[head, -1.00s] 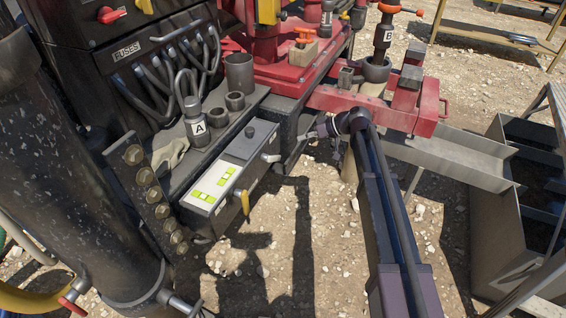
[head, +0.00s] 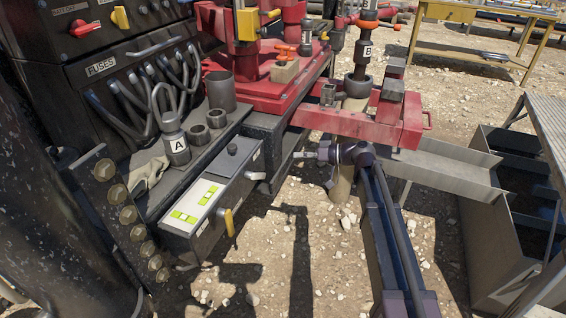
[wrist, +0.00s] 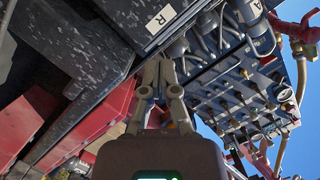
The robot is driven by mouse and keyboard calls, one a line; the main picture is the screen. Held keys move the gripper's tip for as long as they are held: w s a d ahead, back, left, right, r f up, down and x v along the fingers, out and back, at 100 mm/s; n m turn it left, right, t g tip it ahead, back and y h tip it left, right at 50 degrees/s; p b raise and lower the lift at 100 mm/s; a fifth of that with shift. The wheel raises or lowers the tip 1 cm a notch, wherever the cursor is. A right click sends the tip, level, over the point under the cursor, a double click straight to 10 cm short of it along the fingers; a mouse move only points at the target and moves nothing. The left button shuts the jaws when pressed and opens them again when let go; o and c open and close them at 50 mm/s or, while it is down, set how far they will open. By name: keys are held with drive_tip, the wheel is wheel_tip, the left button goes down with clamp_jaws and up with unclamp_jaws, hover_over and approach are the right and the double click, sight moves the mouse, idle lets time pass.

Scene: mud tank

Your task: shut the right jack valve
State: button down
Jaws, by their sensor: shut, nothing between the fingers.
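A grey box (head: 213,193) with green-and-white labels stands at the left in the head view. A yellow lever (head: 229,222) hangs down on its front, and a small grey handle (head: 256,176) sticks out near its right end. I cannot tell for sure which is the right jack valve. My gripper (head: 298,155) is shut and empty, pointing left, a little right of the grey handle and apart from it. In the wrist view my gripper (wrist: 165,68) shows shut fingers below a white plate marked R (wrist: 160,17) on a dark housing.
A red beam (head: 350,122) crosses above and behind my gripper. A grey chute (head: 440,172) and open bin (head: 490,225) lie to the right. Gravel ground in front of the box is clear.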

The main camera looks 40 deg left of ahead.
sight(255, 175)
drive_tip(key=b+x, duration=0.1)
drive_tip(key=x, duration=0.5)
drive_tip(key=f+b+x, duration=0.1)
drive_tip(key=x, duration=0.3)
drive_tip(key=shift+s+d+b, duration=0.1)
drive_tip(key=shift+d+b, duration=0.1)
drive_tip(key=shift+b, duration=0.15)
drive_tip(key=shift+s+d+f+b, duration=0.2)
drive_tip(key=shift+s+f+b, duration=0.25)
drive_tip(key=shift+f+b, duration=0.15)
drive_tip(key=shift+s+d+f+b, duration=0.2)
drive_tip(key=shift+s+f+b, duration=0.25)
drive_tip(key=shift+f+b, duration=0.1)
drive_tip(key=shift+s+a, duration=0.15)
drive_tip(key=shift+a, duration=0.05)
